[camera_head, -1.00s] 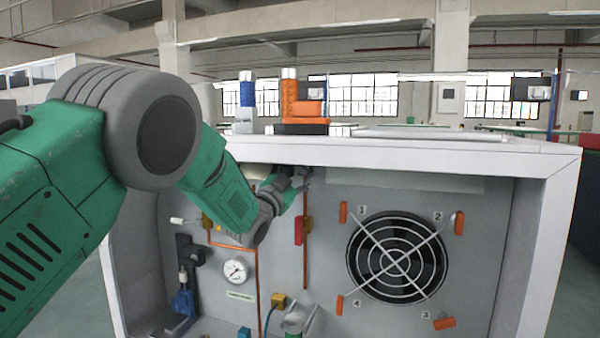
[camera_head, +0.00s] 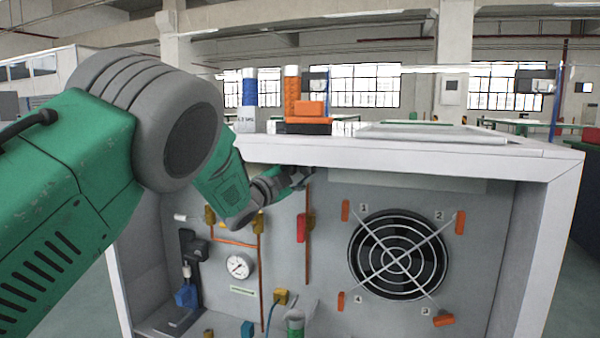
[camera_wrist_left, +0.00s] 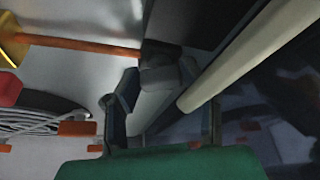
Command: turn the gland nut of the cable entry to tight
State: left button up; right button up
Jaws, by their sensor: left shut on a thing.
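My left gripper (camera_head: 294,178) reaches under the top edge of the open cabinet, at the upper end of a copper pipe on the back panel. In the left wrist view its two dark fingers (camera_wrist_left: 162,88) are closed around a grey round part (camera_wrist_left: 160,78), which looks like the gland nut. The fingers hide part of it, and its marks and tightness cannot be read. A dark block sits just beyond it, where the copper pipe (camera_wrist_left: 85,43) ends. A pale beige rod or cable (camera_wrist_left: 245,58) runs close beside the right finger.
The cabinet's white top edge (camera_head: 400,152) overhangs my gripper. On the panel are a red-handled valve (camera_head: 301,228), a pressure gauge (camera_head: 238,266), a yellow plug (camera_head: 281,296) and a fan (camera_head: 398,258) with orange clips around it. Orange and blue tools stand on top.

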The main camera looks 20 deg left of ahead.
pick_arm(q)
jog(key=shift+d, duration=0.2)
jog(key=o, duration=1.1)
jog(key=shift+o, duration=0.2)
jog(key=shift+d, duration=0.1)
jog(key=shift+s, duration=0.15)
jog(key=shift+s+a+f, duration=0.1)
jog(key=shift+s+a, duration=0.1)
jog(key=shift+s, duration=0.05)
jog(key=v, duration=1.1)
jog(key=shift+s, duration=0.1)
